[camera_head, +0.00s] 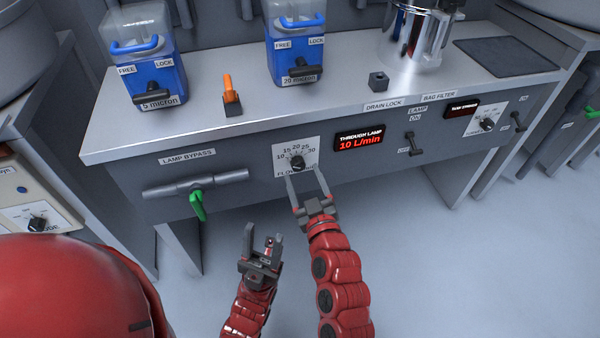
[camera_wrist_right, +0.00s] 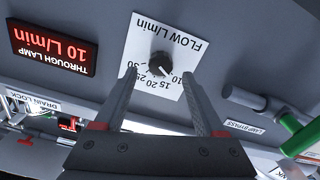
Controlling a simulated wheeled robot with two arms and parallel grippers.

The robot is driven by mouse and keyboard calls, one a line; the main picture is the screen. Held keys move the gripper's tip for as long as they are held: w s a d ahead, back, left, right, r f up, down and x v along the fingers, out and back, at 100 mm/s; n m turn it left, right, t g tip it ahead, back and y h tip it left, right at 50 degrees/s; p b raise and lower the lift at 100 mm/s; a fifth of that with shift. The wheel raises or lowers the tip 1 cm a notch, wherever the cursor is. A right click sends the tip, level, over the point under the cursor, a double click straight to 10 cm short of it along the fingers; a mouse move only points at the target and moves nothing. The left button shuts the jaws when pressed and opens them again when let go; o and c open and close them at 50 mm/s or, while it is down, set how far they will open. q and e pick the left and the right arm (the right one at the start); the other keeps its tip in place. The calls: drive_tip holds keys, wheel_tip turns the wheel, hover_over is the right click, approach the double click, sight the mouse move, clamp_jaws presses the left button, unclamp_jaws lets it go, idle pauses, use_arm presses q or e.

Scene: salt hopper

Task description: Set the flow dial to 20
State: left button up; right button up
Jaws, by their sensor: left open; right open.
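The flow dial (camera_head: 297,163) is a black knob on a white plate on the bench's front panel, with marks from 10 to 30. It also shows in the right wrist view (camera_wrist_right: 160,62), upside down, its white pointer line toward the low-number side. The red display (camera_head: 360,139) reads 10 L/min through lamp. My right gripper (camera_head: 303,174) is open and empty, pointing at the dial. In the right wrist view its fingertips (camera_wrist_right: 162,76) lie either side of the knob; I cannot tell whether they touch it. My left gripper (camera_head: 262,238) is open and empty, lower and to the left.
The lamp bypass valve (camera_head: 185,187) with its green handle (camera_head: 198,206) is left of the dial. The lamp switch (camera_head: 409,141) is right of the display. Two blue filter housings (camera_head: 160,78) (camera_head: 290,55) and an orange-handled valve (camera_head: 229,92) stand on the bench. Floor before the bench is clear.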

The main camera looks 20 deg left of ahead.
sight(299, 167)
drive_tip(key=shift+b+x, duration=0.3)
drive_tip(key=shift+x, duration=1.35)
clamp_jaws()
